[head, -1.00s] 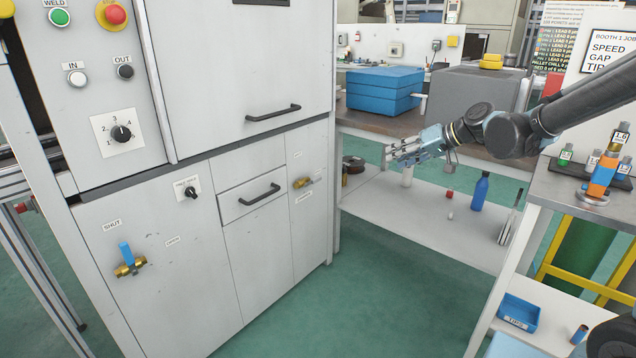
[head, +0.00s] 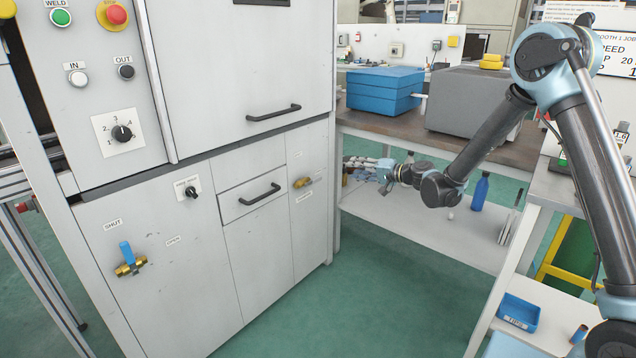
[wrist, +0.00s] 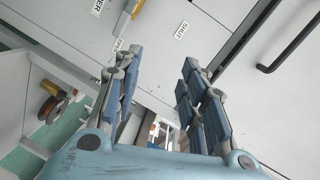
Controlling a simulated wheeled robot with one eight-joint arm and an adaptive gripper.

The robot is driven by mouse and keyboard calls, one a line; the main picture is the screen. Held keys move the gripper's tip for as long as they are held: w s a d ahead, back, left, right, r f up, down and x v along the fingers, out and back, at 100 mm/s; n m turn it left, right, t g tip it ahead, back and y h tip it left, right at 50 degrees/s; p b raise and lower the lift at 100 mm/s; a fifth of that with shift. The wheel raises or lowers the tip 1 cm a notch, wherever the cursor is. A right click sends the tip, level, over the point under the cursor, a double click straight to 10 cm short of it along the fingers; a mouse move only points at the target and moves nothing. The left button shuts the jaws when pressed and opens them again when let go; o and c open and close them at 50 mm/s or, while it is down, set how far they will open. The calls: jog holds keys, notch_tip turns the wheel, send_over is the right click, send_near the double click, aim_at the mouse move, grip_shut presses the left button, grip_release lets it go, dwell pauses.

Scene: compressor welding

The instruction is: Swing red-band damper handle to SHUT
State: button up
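A small brass valve (head: 303,183) sits on the right part of the grey cabinet front, between two small labels. In the wrist view the valve's yellow-brass part (wrist: 130,12) with a reddish bit shows at the top edge, mostly cut off. A label that reads SHUT (wrist: 181,30) and one that reads OPEN (wrist: 119,45) are near it. The handle's exact angle is too small to tell. My gripper (head: 347,170) is to the right of the valve, apart from it. In the wrist view my gripper (wrist: 160,65) has its fingers spread, with nothing between them.
Another brass valve with a blue handle (head: 126,252) is at the cabinet's lower left, handle upward near a SHUT label. A drawer handle (head: 259,194) juts out left of the brass valve. A workbench (head: 405,125) with a shelf (head: 400,215) stands at right, holding a blue bottle (head: 480,191).

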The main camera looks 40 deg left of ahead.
aim_at(318, 180)
jog(key=w+a+f+m+t+y, duration=0.15)
jog(key=a+f+m, duration=0.25)
jog(key=f, duration=0.9)
jog(key=shift+y, duration=0.25)
jog(key=a, duration=1.7)
jog(key=shift+w+a+r, duration=0.1)
jog(key=shift+a+r, duration=0.15)
jog(key=shift+r, duration=0.05)
grip_shut()
